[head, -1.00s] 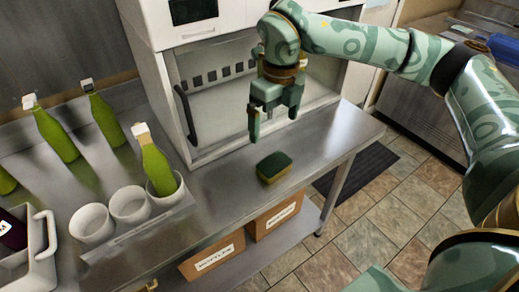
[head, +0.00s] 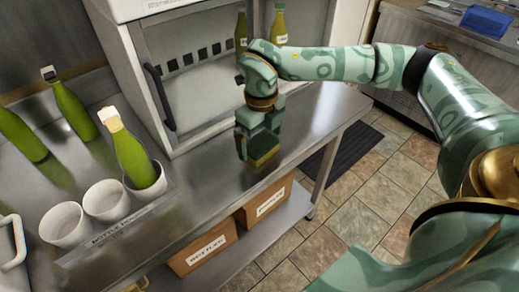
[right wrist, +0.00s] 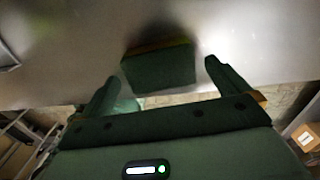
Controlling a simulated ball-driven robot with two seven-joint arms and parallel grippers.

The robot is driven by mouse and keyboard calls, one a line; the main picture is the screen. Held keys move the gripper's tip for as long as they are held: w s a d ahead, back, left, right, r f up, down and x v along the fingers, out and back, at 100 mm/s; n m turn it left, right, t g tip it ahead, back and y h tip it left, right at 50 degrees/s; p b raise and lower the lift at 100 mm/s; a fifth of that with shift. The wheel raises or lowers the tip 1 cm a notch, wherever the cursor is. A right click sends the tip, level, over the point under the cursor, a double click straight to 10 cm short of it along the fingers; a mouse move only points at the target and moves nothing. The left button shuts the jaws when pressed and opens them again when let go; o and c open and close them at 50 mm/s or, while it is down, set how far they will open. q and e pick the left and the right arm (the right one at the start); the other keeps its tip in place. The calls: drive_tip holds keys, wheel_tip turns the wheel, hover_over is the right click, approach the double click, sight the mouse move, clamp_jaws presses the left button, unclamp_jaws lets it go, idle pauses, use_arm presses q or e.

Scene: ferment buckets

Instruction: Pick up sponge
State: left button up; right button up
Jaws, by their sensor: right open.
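The sponge (head: 264,152) is a dark green block with a yellow layer. It rests on the steel counter (head: 205,180), near its front edge, and my right gripper partly hides it in the head view. My right gripper (head: 258,132) points down at the sponge, with its fingers around or just above it. In the right wrist view, the sponge (right wrist: 158,70) lies in the gap between the two spread fingertips of the right gripper (right wrist: 160,78), with space on both sides. My left gripper is not in view.
A white cabinet (head: 145,90) with a dark handle stands behind. White cups (head: 105,202), one holding a green bottle (head: 132,155), are at left. Labelled boxes (head: 200,248) sit on the shelf below. The counter left of the sponge is clear.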

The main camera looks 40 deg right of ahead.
wheel_tip(320, 180, down, 3)
drive_tip(key=shift+r, duration=0.2)
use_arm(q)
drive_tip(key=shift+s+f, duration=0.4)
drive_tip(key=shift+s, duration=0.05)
use_arm(e)
drive_tip(key=shift+r, duration=0.1)
drive_tip(key=c, duration=0.9)
drive_tip(key=shift+r, duration=0.55)
wheel_tip(320, 180, up, 3)
drive_tip(key=shift+f+p, duration=0.1)
drive_tip(key=shift+p, duration=0.65)
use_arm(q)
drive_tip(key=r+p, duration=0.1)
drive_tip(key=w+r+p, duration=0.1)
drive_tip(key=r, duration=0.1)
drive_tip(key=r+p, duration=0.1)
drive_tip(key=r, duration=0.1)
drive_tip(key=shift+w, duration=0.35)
use_arm(e)
drive_tip(key=s+a+r, duration=0.6)
drive_tip(key=s, duration=0.1)
drive_tip(key=s+a+r, duration=0.3)
drive_tip(key=shift+s+a+r, duration=0.1)
drive_tip(key=shift+s+a, duration=0.1)
drive_tip(key=shift+a, duration=0.05)
